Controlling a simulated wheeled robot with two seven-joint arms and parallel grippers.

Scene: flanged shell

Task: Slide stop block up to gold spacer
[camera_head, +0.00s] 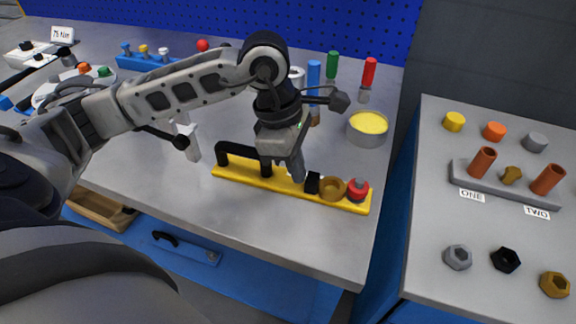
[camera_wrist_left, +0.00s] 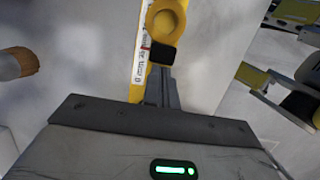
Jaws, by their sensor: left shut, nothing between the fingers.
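The yellow rail (camera_head: 240,173) lies on the grey bench, with a black handle at its left part. The small black stop block (camera_head: 312,182) sits on the rail just left of the gold spacer (camera_head: 332,188). A red-topped piece (camera_head: 357,190) is at the rail's right end, beside the spacer. My left gripper (camera_head: 298,176) is shut and empty, pointing down at the block's left side. In the left wrist view its fingertips (camera_wrist_left: 162,75) are right at the stop block (camera_wrist_left: 162,53), and the block meets or nearly meets the gold spacer (camera_wrist_left: 166,20). Any small gap is unclear.
A tin with yellow contents (camera_head: 368,128) stands behind the rail's right end. Red (camera_head: 369,72) and green (camera_head: 332,64) upright pieces stand at the back. A separate right table holds a grey fixture (camera_head: 505,186) and loose nuts. The bench front is clear.

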